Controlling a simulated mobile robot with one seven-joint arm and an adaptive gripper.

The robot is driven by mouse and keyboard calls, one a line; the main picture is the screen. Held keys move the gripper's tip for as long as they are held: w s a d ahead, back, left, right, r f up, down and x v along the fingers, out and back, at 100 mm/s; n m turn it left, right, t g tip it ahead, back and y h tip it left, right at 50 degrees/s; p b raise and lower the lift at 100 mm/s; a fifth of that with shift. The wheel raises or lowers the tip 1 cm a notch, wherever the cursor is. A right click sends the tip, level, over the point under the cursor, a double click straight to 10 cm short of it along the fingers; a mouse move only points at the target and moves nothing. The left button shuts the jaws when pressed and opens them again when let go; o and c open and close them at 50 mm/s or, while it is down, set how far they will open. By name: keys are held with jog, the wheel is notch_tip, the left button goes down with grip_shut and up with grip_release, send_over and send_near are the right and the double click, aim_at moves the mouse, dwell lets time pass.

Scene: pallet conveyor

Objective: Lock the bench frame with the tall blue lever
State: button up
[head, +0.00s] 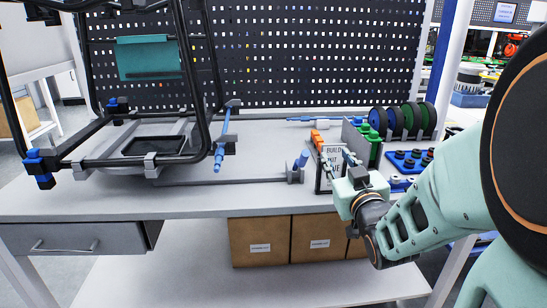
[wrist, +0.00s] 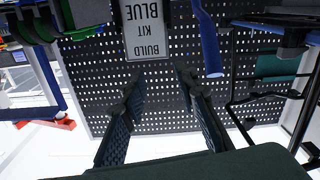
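The black tubular bench frame (head: 113,163) stands on the left of the bench. A shorter blue lever (head: 300,160) tilts up from a grey block to the right, at the end of a grey rail. My gripper (head: 338,160) is right of both levers, beside the sign, with nothing between its fingers. In the wrist view the gripper (wrist: 155,88) shows its two fingers spread apart. That view is upside down; a blue lever (wrist: 207,42) hangs to the right of the sign, probably the shorter one.
The "BUILD KIT BLUE" sign (head: 331,158) stands close to my gripper. Orange and green blocks, blue and green wheels (head: 405,121) and a blue peg tray (head: 409,161) crowd the right. A black pegboard (head: 300,60) stands behind. The bench top (head: 230,200) in front is clear.

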aim_at(304, 162)
jog(key=a+y, duration=0.1)
jog(key=a, duration=0.1)
jog(key=a+f+y, duration=0.1)
jog(key=a, duration=0.1)
jog(key=a+f+n, duration=0.1)
jog(key=a, duration=0.1)
jog(key=shift+w+a+f+y+b, duration=0.1)
jog(key=shift+a+f+y+b, duration=0.1)
jog(key=shift+a+y+b, duration=0.15)
jog(key=w+a, duration=0.1)
jog(key=w, duration=0.9)
jog(key=shift+w+a+b, duration=0.15)
jog(key=shift+a+b, duration=0.05)
jog(key=shift+b, duration=0.25)
jog(key=shift+c, duration=0.2)
grip_shut()
